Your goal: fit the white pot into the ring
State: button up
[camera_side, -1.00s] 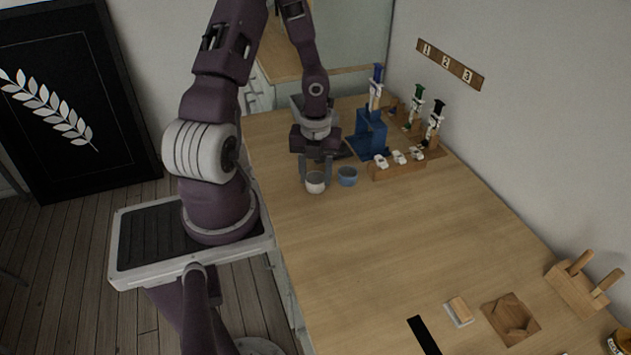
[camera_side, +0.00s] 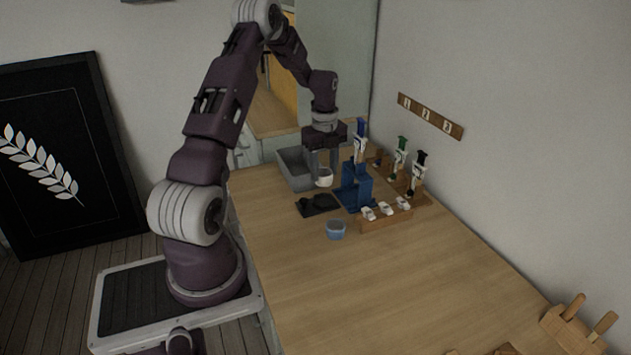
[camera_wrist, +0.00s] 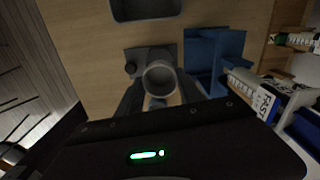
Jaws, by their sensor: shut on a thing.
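The white pot (camera_side: 324,181) is held upright between the fingers of my gripper (camera_side: 322,170) in the side view, above the table beside the blue stand. In the wrist view the pot (camera_wrist: 160,80) shows from above as an open, empty-looking round cup between the fingertips. A flat dark base (camera_side: 318,205) with a raised round part lies below and slightly nearer in the side view; the wrist view shows this dark base (camera_wrist: 140,55) partly behind the pot. I cannot tell clearly which part is the ring; the pot hides some of the base.
A blue stand (camera_side: 356,190) is close on the right. A grey bin (camera_side: 293,170) stands behind on the left. A blue pot (camera_side: 336,231) sits nearer on the table. A wooden rack (camera_side: 386,216) holds small white items. The front table is largely clear.

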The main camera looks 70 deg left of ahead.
aim_at(324, 182)
jog(key=shift+f, duration=2.2)
jog(key=shift+f, duration=1.3)
dwell(1.0)
jog(key=o, duration=1.4)
jog(key=shift+r, duration=2.5)
